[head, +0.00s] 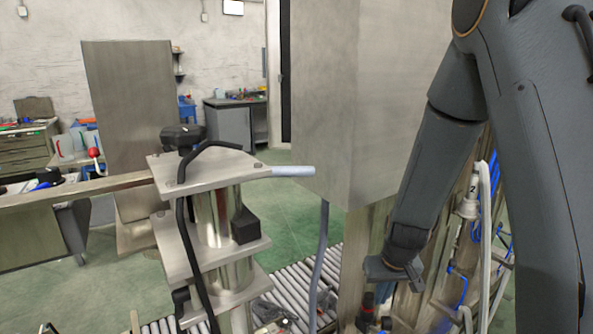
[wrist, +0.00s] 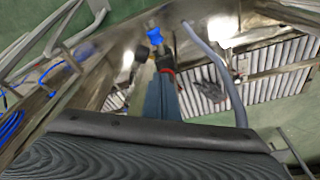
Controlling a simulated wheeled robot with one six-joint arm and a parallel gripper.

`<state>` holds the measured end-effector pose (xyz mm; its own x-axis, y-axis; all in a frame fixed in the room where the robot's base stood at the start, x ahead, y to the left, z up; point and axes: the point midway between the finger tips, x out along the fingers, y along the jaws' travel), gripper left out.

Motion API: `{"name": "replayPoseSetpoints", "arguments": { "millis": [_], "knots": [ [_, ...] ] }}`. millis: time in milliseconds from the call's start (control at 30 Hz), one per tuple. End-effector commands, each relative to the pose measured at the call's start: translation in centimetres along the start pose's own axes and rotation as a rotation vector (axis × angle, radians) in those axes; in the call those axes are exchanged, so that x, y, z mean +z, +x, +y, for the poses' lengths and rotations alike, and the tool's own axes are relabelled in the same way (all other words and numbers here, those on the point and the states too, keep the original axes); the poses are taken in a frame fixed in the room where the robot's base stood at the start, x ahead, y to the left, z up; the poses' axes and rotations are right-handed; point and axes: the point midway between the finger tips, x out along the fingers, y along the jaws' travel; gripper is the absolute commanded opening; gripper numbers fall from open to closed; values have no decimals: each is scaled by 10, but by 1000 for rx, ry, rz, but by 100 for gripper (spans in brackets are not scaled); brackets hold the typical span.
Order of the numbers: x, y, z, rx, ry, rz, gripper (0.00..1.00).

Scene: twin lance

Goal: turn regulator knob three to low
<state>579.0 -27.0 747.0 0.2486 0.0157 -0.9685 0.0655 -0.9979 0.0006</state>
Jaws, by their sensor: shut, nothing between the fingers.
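My gripper (head: 396,272) hangs at the right of the head view, beside a wooden post; its fingertips are hard to make out there. In the wrist view my gripper (wrist: 163,82) shows as narrow blue-grey fingers held together, with nothing seen between them. Just beyond the tips are a red-and-black knob-like part (wrist: 166,65), a blue part (wrist: 154,37) and a black part (wrist: 142,53). A small red-and-black part (head: 366,306) also shows below my gripper in the head view. I cannot tell which is regulator knob three, its setting, or whether my fingers touch anything.
A large grey metal cabinet (head: 345,90) stands left of my arm. A metal stand (head: 215,180) with a black cable is at centre left. A roller conveyor (head: 290,285) runs below. A grey hose (wrist: 220,72) and blue cables (wrist: 12,125) flank my gripper.

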Motion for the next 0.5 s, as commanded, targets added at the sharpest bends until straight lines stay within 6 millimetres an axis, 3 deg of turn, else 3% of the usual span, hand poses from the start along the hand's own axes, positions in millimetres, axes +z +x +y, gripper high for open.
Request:
{"name": "replayPoseSetpoints", "arguments": {
  "millis": [300, 500],
  "knots": [
    [-8, -38, 0, -1, 0, -1, 0],
    [-10, -43, 0, 0, 0, -2, 0]
  ]
}}
